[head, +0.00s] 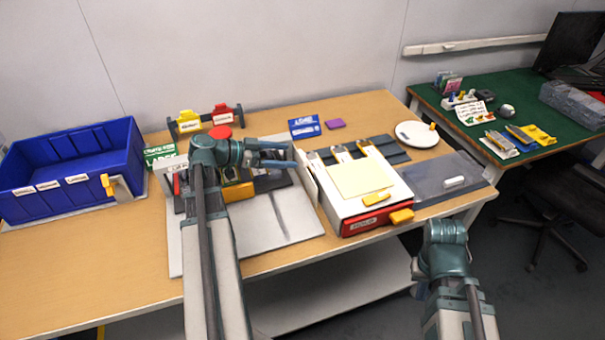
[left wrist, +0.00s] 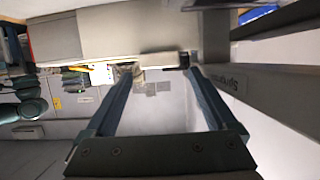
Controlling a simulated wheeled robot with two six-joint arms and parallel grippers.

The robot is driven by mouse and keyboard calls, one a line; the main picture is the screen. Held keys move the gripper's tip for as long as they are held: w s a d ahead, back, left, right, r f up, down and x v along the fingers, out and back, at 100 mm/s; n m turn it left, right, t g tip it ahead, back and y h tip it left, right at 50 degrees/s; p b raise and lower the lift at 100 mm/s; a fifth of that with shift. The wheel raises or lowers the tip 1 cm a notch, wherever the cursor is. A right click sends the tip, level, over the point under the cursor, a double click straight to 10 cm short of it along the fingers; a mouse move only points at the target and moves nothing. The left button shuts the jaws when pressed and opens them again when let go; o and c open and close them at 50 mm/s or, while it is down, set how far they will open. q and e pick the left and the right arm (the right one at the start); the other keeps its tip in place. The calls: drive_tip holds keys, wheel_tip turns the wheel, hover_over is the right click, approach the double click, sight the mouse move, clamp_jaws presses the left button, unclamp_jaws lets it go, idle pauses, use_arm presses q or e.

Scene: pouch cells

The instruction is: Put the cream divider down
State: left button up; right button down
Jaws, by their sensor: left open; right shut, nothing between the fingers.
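A flat cream square (head: 360,179), which looks like the cream divider, lies on top of the white box with the red front (head: 362,223). My left gripper (head: 289,154) is open, to the left of the box and apart from the cream square. In the left wrist view its two fingers (left wrist: 160,75) are spread, with no object clearly held between them. A pale upright panel (head: 306,178) stands just below and right of the left fingertips. My right arm shows at the lower right, but its fingers are hidden.
A blue bin (head: 75,186) stands at the left. A grey-white mat (head: 262,232) lies under my left arm. Yellow pieces (head: 377,199) sit at the box's front edge. A round white scale (head: 416,134) and grey mat (head: 450,172) are at the right.

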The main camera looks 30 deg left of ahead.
sight(302, 155)
use_arm(q)
drive_tip(key=shift+b+x, duration=1.05)
drive_tip(key=shift+x, duration=2.05)
drive_tip(key=c, duration=1.3)
drive_tip(key=shift+r, duration=0.2)
wheel_tip(302, 155, up, 18)
drive_tip(key=p, duration=1.8)
drive_tip(key=shift+f, duration=0.15)
drive_tip(key=shift+d, duration=0.15)
